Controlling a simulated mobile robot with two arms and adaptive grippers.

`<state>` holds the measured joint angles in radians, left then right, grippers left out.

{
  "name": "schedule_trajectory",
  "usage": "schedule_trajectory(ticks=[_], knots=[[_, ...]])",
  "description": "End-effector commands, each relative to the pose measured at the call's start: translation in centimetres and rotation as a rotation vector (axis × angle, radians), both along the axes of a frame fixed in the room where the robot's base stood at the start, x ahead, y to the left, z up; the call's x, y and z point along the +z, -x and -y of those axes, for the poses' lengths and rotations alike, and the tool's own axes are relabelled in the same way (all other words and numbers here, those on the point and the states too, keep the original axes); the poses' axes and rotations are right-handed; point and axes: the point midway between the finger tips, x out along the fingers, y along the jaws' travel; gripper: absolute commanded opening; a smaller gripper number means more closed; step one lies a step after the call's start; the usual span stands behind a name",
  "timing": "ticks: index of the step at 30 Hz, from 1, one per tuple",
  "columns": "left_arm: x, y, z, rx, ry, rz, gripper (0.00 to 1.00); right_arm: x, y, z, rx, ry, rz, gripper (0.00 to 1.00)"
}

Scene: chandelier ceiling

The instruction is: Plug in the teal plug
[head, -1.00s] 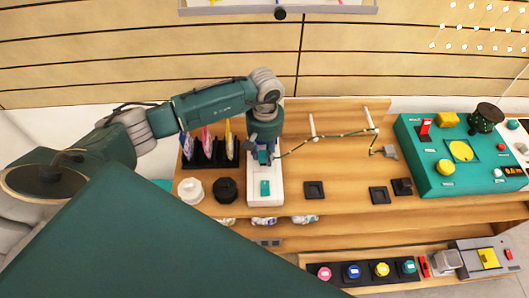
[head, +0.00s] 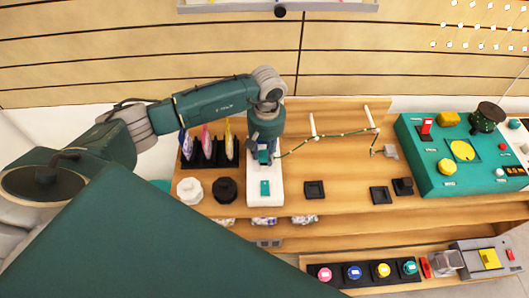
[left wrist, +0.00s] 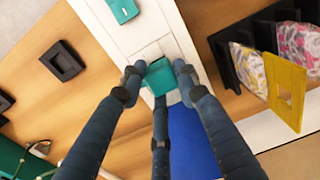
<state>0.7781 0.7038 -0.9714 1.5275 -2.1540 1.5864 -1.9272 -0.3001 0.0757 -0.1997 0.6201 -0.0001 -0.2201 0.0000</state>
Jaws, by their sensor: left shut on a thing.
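My left gripper (head: 264,153) is over the white strip (head: 265,200) on the wooden bench, pointing down. It is shut on the teal plug (head: 264,157), which also shows between the fingers in the left wrist view (left wrist: 160,75). A teal piece (head: 265,187) sits on the strip nearer the front, apart from the plug. A thin dark cable with light spots (head: 330,134) runs right from the gripper past two pegs. The plug's underside is hidden, so I cannot tell whether it touches the strip. My right gripper is not in view.
A black rack with bags (head: 208,152) stands just left of the strip. White (head: 190,190) and black (head: 225,190) round pieces lie in front of it. A teal panel (head: 425,140) is at the right. The bench between strip and black sockets is mostly clear.

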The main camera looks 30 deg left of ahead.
Motion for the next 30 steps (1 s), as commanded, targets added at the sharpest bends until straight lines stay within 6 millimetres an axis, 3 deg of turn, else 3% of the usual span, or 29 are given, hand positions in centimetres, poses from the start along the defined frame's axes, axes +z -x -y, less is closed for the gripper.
schedule_trajectory(ticks=[30], knots=[[0.04, -0.02, -0.07, 0.001, -0.001, 0.001, 0.11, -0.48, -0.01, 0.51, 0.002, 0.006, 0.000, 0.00]])
